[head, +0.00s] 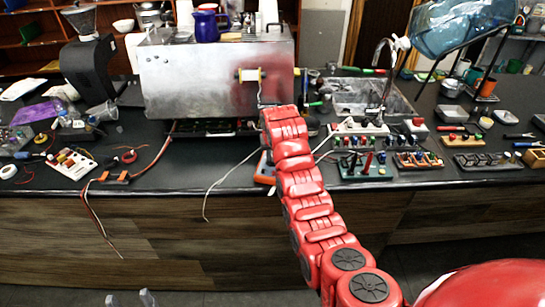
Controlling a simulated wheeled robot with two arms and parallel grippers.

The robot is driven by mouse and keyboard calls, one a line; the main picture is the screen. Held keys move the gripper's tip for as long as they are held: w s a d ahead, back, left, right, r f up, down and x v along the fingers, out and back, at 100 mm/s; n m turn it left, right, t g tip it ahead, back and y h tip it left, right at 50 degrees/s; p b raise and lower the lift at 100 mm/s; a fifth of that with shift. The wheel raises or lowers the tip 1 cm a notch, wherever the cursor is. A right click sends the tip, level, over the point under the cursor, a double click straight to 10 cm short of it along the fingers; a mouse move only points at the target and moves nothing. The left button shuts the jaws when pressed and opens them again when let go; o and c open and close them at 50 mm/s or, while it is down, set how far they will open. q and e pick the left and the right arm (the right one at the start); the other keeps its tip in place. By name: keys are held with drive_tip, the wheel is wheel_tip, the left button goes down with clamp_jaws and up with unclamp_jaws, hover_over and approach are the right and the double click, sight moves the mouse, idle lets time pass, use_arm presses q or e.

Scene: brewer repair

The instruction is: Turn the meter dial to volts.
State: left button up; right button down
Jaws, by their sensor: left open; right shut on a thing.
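The meter (263,170) shows only as an orange-edged piece on the counter near its front edge. My red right arm crosses over it, so its dial and face are hidden. The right arm comes from the lower right and reaches up over the counter towards the metal brewer. Its gripper is hidden behind the arm, and what it grips cannot be seen. My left gripper (130,299) shows only as two grey fingertips at the bottom edge, apart and empty, below and left of the meter in the picture.
The metal brewer (205,85) stands behind the meter. A pale cable (222,180) hangs over the front edge. Terminal boards (365,165) crowd the right, with a sink (345,96) behind. The counter left of the meter is fairly clear.

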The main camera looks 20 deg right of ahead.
idle(0.8)
drive_tip(key=c, duration=0.8)
unclamp_jaws()
drive_tip(key=shift+c, duration=0.2)
drive_tip(key=shift+r, duration=0.15)
drive_tip(key=shift+s+r, duration=0.15)
drive_tip(key=shift+r, duration=0.1)
drive_tip(key=b+v, duration=0.2)
drive_tip(key=v, duration=0.2)
drive_tip(key=shift+s+a+r, duration=0.1)
drive_tip(key=shift+r, duration=0.1)
drive_tip(key=p+v, duration=1.2)
drive_tip(key=p, duration=0.3)
drive_tip(key=shift+r, duration=0.1)
